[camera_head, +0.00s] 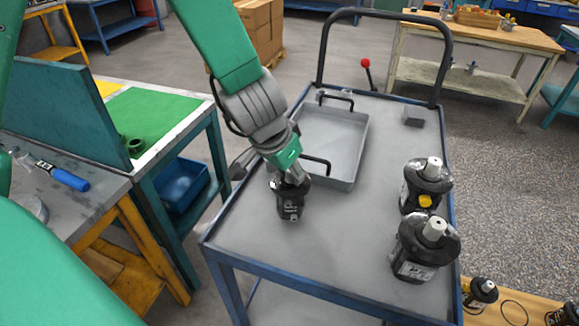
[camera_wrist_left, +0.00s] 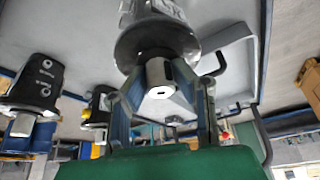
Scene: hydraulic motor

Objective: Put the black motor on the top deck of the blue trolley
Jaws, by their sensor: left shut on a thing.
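My left gripper (camera_head: 289,178) comes down over the blue trolley and is shut on the shaft of a black motor (camera_head: 290,205). The motor is upright at the left front part of the grey top deck (camera_head: 330,235), in front of the grey tray. I cannot tell whether its base touches the deck. In the left wrist view the gripper's fingers (camera_wrist_left: 162,100) are on both sides of the pale shaft, with the motor body (camera_wrist_left: 155,35) beyond. My right gripper is not in view.
Two other black motors (camera_head: 425,185) (camera_head: 424,246) stand at the deck's right side. A grey tray (camera_head: 345,178) with black handles takes up the back left. A small grey block (camera_head: 413,117) is near the push handle (camera_head: 448,62). The deck's middle front is clear.

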